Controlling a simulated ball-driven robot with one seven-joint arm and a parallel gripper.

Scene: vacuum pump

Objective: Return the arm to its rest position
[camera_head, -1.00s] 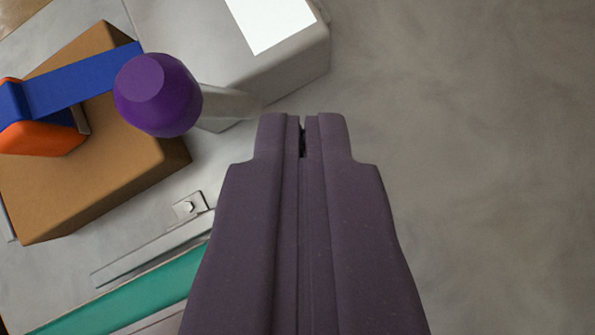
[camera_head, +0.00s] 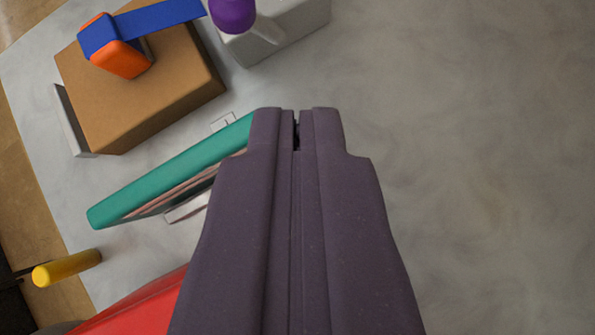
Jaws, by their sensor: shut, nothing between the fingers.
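My gripper (camera_head: 297,125) is in the lower middle of the camera_head view. Its two dark purple-grey fingers are shut against each other with nothing between them. It points up the picture over the grey surface and touches nothing that I can see. The gripper hides part of a teal bar and whatever lies right beneath it.
At upper left stand a brown box (camera_head: 150,85), an orange and blue part (camera_head: 120,58), and a purple knob (camera_head: 232,12) by a pale block (camera_head: 285,30). A teal bar (camera_head: 165,178), yellow cylinder (camera_head: 66,268) and red part (camera_head: 140,307) lie left. The grey surface (camera_head: 470,150) is clear at right.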

